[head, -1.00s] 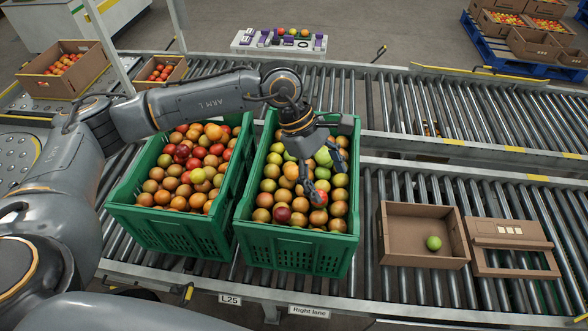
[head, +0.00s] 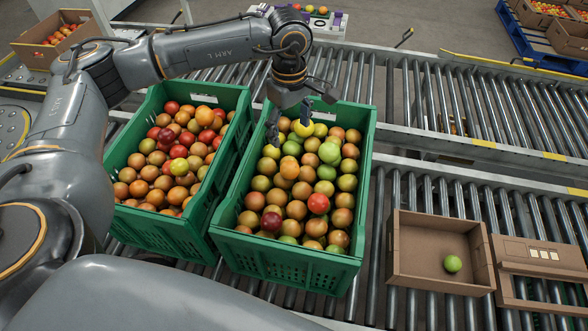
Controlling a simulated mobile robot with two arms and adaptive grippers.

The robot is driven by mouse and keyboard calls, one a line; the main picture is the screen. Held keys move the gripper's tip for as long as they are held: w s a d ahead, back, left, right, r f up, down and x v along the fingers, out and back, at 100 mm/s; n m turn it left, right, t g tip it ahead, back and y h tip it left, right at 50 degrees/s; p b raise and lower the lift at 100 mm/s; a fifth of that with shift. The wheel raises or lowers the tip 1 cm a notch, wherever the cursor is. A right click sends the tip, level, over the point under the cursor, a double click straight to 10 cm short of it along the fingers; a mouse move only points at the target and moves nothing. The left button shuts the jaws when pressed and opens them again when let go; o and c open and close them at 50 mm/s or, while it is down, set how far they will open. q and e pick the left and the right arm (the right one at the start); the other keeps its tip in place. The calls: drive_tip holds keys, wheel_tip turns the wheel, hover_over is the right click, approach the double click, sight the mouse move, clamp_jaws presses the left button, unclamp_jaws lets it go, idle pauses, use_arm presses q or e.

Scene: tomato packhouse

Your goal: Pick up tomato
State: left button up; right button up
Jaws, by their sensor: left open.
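The right green crate (head: 286,264) is full of tomatoes in green, orange and red. My left gripper (head: 289,121) is open over the back part of this crate, pointing down, its fingers spread. A yellow tomato (head: 302,128) lies close beside the fingers; I cannot tell whether they touch it. A bright red tomato (head: 318,203) lies on top of the pile, well in front of the gripper. A dark red tomato (head: 271,221) lies near the front left. The left green crate (head: 160,243) holds mostly orange and red tomatoes. My right gripper is not in view.
A cardboard box (head: 440,276) with one green tomato (head: 452,263) stands on the rollers at the right. A second carton (head: 540,262) stands beside it. Another roller conveyor (head: 440,100) runs behind the crates. Bare rollers lie between the right crate and the box.

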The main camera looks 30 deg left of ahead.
sight(290, 165)
use_arm(q)
wheel_tip(290, 165, down, 9)
drive_tip(key=shift+w+f+p, duration=0.1)
drive_tip(key=shift+p, duration=0.4)
drive_tip(key=f, duration=0.1)
drive_tip(key=f+p, duration=0.1)
drive_tip(key=f, duration=0.2)
drive_tip(key=shift+s+f, duration=0.1)
drive_tip(key=shift+s, duration=0.15)
drive_tip(key=shift+f, duration=0.45)
drive_tip(key=c, duration=0.9)
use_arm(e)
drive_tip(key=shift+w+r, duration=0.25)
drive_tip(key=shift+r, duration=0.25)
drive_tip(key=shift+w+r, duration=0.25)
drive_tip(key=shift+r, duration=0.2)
